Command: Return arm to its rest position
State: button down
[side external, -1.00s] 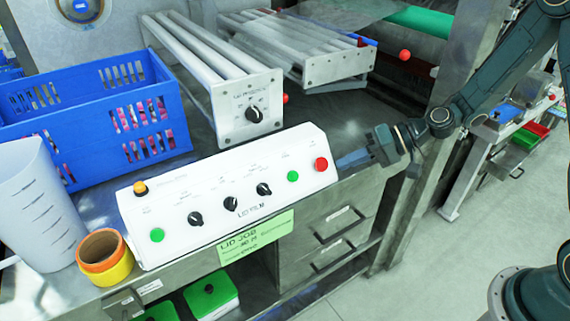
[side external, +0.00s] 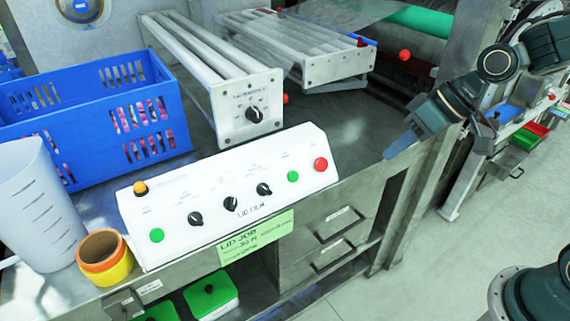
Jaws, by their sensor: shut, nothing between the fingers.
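My gripper (side external: 398,146) is at the right of the side external view, over the right part of the metal bench. Its narrow blue-grey fingers are shut with nothing between them and point down and to the left. It is clear of the white control panel (side external: 215,205), whose red button (side external: 321,164) is the nearest control, to the left. My wrist and arm links rise from the gripper to the upper right.
A blue crate (side external: 75,125), a measuring jug (side external: 40,205) and an orange-yellow roll (side external: 104,257) stand at the left. Behind the panel is a roller unit with a knob plate (side external: 247,108). A metal post (side external: 440,165) stands close by my gripper. Open floor (side external: 440,265) lies at the lower right.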

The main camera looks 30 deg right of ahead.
jog(key=s+d+r+m+h, duration=0.1)
jog(key=s+d+r+h, duration=0.1)
jog(key=s, duration=0.5)
jog(key=s+d+r+h, duration=0.2)
jog(key=s+d+r, duration=0.2)
jog(key=s, duration=0.4)
jog(key=shift+r+m+t+h, duration=0.3)
jog(key=shift+r+m+t, duration=0.1)
jog(key=shift+r, duration=0.3)
